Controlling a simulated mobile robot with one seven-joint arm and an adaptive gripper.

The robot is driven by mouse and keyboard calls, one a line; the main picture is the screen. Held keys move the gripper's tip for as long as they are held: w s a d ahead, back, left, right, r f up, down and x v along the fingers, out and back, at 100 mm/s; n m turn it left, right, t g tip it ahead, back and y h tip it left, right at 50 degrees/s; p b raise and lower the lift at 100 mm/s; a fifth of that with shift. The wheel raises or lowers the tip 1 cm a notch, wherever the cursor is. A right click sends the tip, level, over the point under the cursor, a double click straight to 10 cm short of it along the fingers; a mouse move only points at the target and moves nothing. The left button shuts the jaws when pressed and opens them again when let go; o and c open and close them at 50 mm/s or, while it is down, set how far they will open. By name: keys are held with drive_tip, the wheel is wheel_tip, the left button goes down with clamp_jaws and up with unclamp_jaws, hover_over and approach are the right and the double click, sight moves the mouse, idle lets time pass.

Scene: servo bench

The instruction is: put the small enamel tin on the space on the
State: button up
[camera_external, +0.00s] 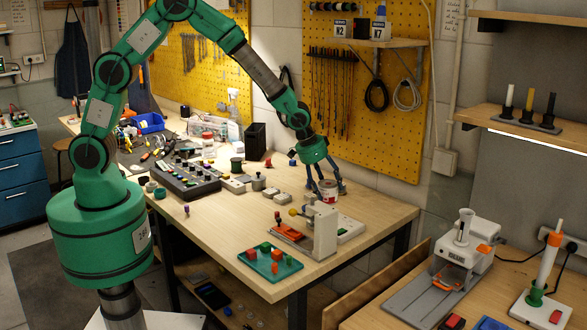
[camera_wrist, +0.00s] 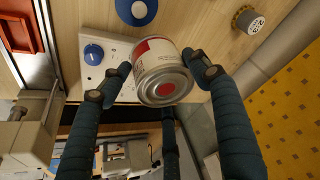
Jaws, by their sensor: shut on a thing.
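The small tin (camera_external: 328,194) has a cream and red label and a bare metal end. My gripper (camera_external: 327,184) is shut on it, over the far right part of the wooden bench. In the wrist view the tin (camera_wrist: 161,75) sits between the fingertips of my gripper (camera_wrist: 165,73), with its metal end and a red dot facing the camera. I cannot tell whether the tin touches the bench or is held just above it.
A pale upright fixture (camera_external: 323,230) stands close in front of the tin. A green tray (camera_external: 270,264) with red and green pieces lies near the front edge. A black control box (camera_external: 185,179) is further left. A yellow pegboard (camera_external: 385,110) rises behind.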

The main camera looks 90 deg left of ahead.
drive_tip(key=s+d+r+n+b, duration=0.1)
drive_tip(key=s+r+b, duration=0.15)
drive_tip(key=s, duration=0.65)
drive_tip(key=s+d+r+n+b, duration=0.1)
drive_tip(key=s+r, duration=0.2)
drive_tip(key=s, duration=0.7)
drive_tip(key=s+f+n+y+b, duration=0.1)
drive_tip(key=s, duration=1)
drive_tip(key=s+d+f+n+g+b, duration=0.1)
drive_tip(key=s+f+n+b, duration=0.1)
drive_tip(key=s, duration=0.9)
drive_tip(key=shift+d+f+y, duration=0.3)
drive_tip(key=shift+y, duration=0.1)
drive_tip(key=shift+w+f+b, duration=0.1)
drive_tip(key=shift+f+b, duration=0.7)
drive_tip(key=shift+f, duration=1.2)
drive_tip(key=shift+f+b, duration=0.7)
drive_tip(key=shift+f, duration=1.3)
drive_tip(key=shift+f, duration=0.15)
